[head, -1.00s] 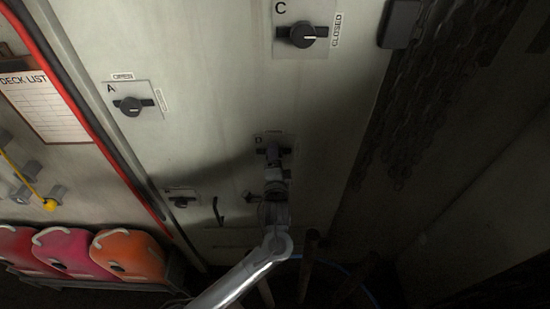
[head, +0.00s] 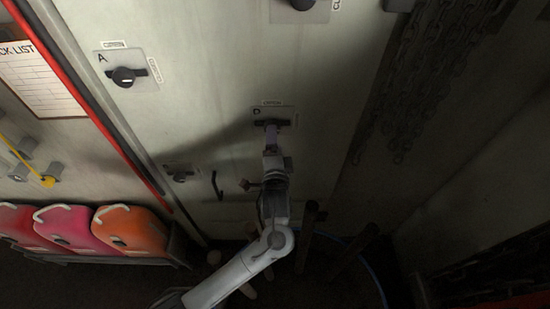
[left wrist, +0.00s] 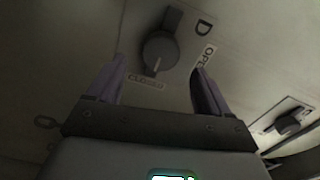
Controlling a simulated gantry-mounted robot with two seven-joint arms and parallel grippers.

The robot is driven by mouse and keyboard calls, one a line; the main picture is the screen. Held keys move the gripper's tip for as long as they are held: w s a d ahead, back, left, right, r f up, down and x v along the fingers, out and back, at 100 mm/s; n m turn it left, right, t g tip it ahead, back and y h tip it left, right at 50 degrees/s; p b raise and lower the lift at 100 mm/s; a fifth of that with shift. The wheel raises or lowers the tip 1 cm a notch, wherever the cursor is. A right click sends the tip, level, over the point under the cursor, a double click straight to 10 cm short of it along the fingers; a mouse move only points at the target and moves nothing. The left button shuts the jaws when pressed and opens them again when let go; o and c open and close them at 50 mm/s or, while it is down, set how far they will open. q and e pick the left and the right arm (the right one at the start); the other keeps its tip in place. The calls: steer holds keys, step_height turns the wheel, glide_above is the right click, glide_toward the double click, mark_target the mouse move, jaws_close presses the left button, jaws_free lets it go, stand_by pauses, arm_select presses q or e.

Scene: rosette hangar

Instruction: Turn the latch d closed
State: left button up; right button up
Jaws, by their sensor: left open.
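Latch D (head: 287,122) is a dark knob and bar on a square plate low on the pale wall panel. In the left wrist view latch D (left wrist: 160,52) has a round knob with a small white mark toward the CLOSED label (left wrist: 147,84); the OPEN label (left wrist: 207,57) is beside the letter D. My left gripper (head: 271,130) is in front of the plate and partly hides the knob. In the left wrist view my left gripper (left wrist: 160,75) is open, one finger on each side below the knob, with nothing between the tips. My right gripper is not in view.
Latch A (head: 124,77) is at upper left, and another latch (head: 181,173) is lower left. A dark hook-shaped handle (head: 216,186) is left of my arm. Dark posts (head: 306,235) stand at right of it. Chains (head: 420,90) hang at right; orange and pink cases (head: 130,230) stand lower left.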

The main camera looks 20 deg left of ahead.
arm_select(q)
steer(key=b+v, duration=0.1)
steer(key=v, duration=0.4)
steer(key=shift+s, duration=0.25)
steer(key=shift+d, duration=0.1)
